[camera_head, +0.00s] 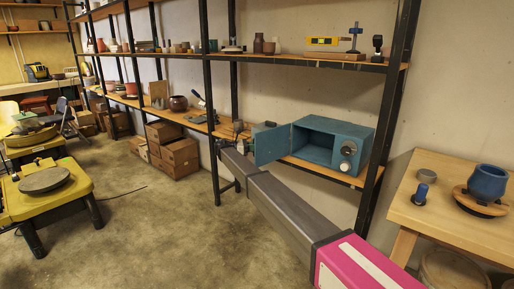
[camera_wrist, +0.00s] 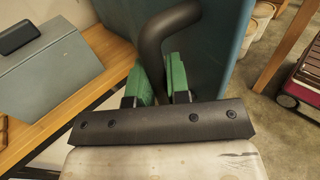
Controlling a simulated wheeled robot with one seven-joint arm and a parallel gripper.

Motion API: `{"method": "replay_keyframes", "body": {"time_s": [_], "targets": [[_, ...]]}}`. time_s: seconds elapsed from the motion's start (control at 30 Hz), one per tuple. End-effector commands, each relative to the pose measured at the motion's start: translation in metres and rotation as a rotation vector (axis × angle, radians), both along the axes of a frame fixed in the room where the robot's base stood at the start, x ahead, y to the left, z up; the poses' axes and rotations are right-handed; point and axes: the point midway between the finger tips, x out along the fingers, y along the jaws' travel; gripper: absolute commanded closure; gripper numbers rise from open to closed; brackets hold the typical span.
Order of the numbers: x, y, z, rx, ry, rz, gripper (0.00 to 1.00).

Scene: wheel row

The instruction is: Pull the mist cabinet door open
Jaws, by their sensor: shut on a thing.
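The mist cabinet (camera_head: 318,152) is a teal box on the middle shelf at the right in the head view. Its door (camera_head: 272,144) stands wide open, swung out to the left, and the dark inside of the box shows. In the wrist view the door (camera_wrist: 218,45) is a large teal panel beyond my gripper (camera_wrist: 160,82). A dark curved handle (camera_wrist: 165,28) passes between my green fingers, which are shut on it. In the head view my gripper is small and lies by the door's outer left side; its fingers are hard to make out there.
A black shelf post (camera_head: 209,110) stands left of the door. Brown boxes (camera_head: 180,157) lie on the floor behind. A wooden table (camera_head: 440,215) with a blue pot (camera_head: 487,182) stands at the right. The concrete floor (camera_head: 160,225) at left centre is mostly clear.

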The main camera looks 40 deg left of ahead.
Motion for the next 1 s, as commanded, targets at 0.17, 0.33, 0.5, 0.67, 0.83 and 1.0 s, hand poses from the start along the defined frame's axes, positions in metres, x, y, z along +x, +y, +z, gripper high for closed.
{"method": "replay_keyframes", "body": {"time_s": [0.17, 0.33, 0.5, 0.67, 0.83, 1.0], "targets": [[-0.001, 0.000, -0.001, -0.003, 0.004, -0.001, 1.00], [-0.001, 0.000, -0.001, -0.003, 0.004, 0.000, 0.64], [0.000, 0.000, 0.000, -0.002, 0.003, 0.000, 0.59], [-0.001, 0.001, 0.000, -0.001, 0.001, 0.000, 0.59], [-0.007, 0.007, 0.000, -0.001, 0.001, 0.002, 0.59], [-0.023, 0.023, -0.001, 0.000, 0.001, 0.001, 0.59]]}}
